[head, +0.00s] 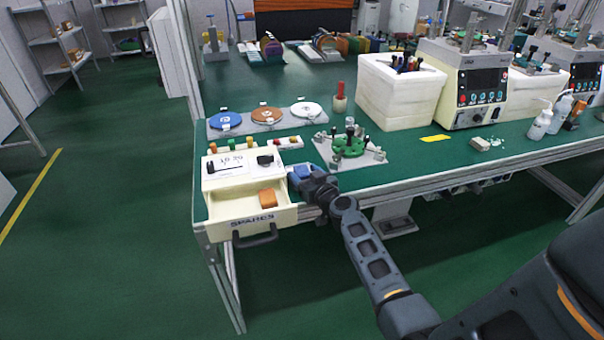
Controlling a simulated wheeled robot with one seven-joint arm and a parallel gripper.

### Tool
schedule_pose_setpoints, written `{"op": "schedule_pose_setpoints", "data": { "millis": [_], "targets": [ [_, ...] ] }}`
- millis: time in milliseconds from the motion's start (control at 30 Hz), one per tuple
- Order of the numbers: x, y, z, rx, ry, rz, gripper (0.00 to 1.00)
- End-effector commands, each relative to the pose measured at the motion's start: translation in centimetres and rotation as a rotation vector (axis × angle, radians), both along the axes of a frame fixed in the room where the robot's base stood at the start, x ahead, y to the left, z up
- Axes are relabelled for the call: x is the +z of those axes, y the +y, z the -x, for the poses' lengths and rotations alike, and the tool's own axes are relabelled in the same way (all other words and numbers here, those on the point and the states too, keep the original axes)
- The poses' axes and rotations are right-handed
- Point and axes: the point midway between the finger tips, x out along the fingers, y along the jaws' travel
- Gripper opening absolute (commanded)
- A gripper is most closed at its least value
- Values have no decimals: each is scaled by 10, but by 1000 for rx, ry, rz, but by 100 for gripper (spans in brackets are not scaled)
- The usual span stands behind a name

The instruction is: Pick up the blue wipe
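A small blue item (302,171), which looks like the blue wipe, shows at the tip of my gripper (308,179), just right of the cream drawer unit (232,172). My gripper is over the front part of the green bench top. The gripper body hides part of the blue item and its own fingers, so I cannot tell whether they are open, touching the item or closed on it.
The open drawer (249,228) labelled SPARES sticks out left of my gripper and holds an orange block (267,198). A green fixture (349,147) stands close to the right. Three round discs (266,115) lie behind.

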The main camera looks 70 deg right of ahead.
Motion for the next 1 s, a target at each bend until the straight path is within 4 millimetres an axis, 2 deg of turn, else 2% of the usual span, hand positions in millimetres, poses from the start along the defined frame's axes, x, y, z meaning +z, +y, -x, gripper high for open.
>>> {"op": "schedule_pose_setpoints", "data": {
  "millis": [67, 467, 767, 1000],
  "targets": [
    [0, 0, 0, 0, 0, 0, 60],
    [0, 0, 0, 0, 0, 0, 22],
    [3, 0, 0, 0, 0, 0, 22],
    [25, 0, 0, 0, 0, 1, 22]
  ]
}}
